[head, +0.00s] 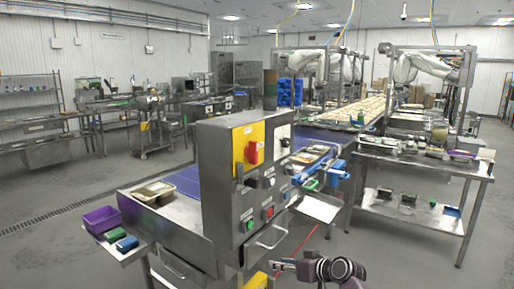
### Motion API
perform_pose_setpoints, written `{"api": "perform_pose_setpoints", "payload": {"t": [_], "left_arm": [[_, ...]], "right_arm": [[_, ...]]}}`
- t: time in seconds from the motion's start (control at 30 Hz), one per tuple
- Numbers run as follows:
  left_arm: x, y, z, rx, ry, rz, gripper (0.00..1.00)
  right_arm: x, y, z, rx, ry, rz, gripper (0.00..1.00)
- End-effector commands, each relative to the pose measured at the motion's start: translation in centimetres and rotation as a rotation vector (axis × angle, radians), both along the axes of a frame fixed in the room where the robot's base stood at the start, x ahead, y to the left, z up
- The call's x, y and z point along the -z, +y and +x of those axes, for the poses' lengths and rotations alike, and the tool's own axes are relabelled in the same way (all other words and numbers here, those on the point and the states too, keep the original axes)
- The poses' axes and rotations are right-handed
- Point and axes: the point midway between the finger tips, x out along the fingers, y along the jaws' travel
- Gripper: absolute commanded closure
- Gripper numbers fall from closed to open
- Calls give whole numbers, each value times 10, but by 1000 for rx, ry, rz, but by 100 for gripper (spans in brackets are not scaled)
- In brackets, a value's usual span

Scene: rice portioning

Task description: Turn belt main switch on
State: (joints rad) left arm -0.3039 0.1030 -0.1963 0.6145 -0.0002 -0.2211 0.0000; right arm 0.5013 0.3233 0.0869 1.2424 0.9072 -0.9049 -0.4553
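The belt main switch (254,152) is a red rotary handle on a yellow plate on the grey control cabinet (215,180). The cabinet stands at the near end of the blue conveyor belt (180,178). Below the switch are a black knob (268,178), a green button (249,225) and a red button (269,212). My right gripper (276,267) is low in front of the cabinet, pointing left, well below the switch and apart from it. Its fingers are too small to tell whether they are open. My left gripper is not in view.
Food trays (153,192) sit on the belt's near end. A side shelf holds a purple bin (101,219) and green and blue items. A metal handle (272,238) sticks out of the cabinet. A steel table (420,168) stands at right. The floor between is open.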

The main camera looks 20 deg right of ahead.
Motion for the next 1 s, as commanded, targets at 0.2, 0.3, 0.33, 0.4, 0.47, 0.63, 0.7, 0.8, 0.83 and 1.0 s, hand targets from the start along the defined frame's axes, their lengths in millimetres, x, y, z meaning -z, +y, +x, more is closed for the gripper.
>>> {"api": "perform_pose_setpoints", "payload": {"t": [0.2,0.3,0.33,0.4,0.47,0.63,0.7,0.8,0.83,1.0], "left_arm": [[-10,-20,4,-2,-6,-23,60],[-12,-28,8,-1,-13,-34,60],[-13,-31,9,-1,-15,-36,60],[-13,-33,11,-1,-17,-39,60],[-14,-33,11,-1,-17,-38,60],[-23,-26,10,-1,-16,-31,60],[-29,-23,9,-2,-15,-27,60],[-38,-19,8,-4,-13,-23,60],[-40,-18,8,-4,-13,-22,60],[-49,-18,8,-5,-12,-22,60]], "right_arm": [[-249,11,11,-186,-349,27,71],[-320,18,-5,-258,-462,16,71],[-336,20,-10,-275,-487,11,71],[-363,23,-20,-308,-533,3,71],[-378,26,-26,-325,-561,-2,71],[-391,36,-19,-339,-578,-3,71],[-391,43,-11,-340,-576,1,71],[-391,53,3,-337,-576,1,71],[-391,56,7,-338,-575,0,71],[-389,69,24,-336,-575,-1,71]]}}
